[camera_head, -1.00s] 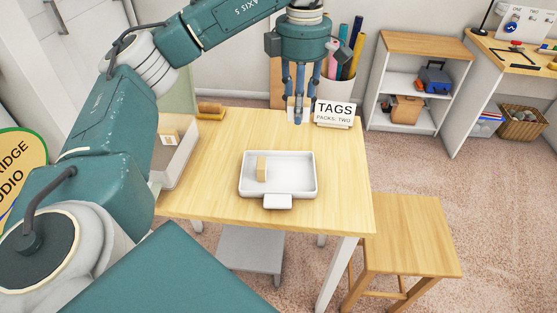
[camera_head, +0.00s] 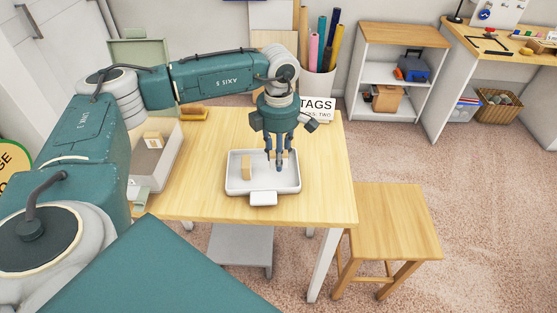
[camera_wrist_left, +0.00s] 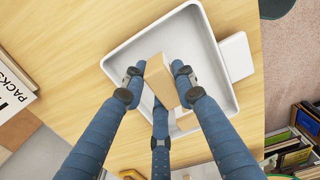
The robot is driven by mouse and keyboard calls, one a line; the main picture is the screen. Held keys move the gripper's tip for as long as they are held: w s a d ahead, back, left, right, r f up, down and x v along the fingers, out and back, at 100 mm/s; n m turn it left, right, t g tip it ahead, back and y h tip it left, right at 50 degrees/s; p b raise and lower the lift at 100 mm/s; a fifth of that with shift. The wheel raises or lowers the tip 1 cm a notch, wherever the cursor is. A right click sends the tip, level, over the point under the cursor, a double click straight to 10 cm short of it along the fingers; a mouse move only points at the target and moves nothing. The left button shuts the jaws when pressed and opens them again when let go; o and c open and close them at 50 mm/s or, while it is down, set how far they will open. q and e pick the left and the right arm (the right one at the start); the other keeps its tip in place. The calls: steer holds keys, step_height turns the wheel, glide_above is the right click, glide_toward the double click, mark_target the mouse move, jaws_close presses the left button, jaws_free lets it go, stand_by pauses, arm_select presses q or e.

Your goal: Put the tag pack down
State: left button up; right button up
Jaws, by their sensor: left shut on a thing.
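My left gripper (camera_head: 279,163) is shut on a tan tag pack (camera_wrist_left: 160,80), over the right part of the white tray (camera_head: 235,189). The held pack is partly hidden by the fingers in the head view; in the wrist view it sits between the blue fingers (camera_wrist_left: 160,88). The tray's rim also shows there (camera_wrist_left: 204,28). I cannot tell whether the held pack touches the tray floor. A second tan pack (camera_head: 248,167) stands in the tray's left part. My right gripper is not in view.
A sign reading TAGS (camera_head: 317,108) stands behind the tray. A pale open box (camera_head: 150,178) with another pack (camera_head: 153,140) inside is at the table's left. The wooden table (camera_head: 325,185) is clear right of the tray.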

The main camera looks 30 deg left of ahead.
arm_select(q)
step_height(320, 180, down, 2)
steer(key=shift+f, duration=0.4)
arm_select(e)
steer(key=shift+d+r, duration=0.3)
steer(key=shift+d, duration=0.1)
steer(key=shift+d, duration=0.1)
arm_select(q)
steer(key=shift+f, duration=0.2)
steer(key=o, duration=0.9)
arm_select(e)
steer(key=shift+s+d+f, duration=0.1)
arm_select(q)
steer(key=shift+r, duration=0.2)
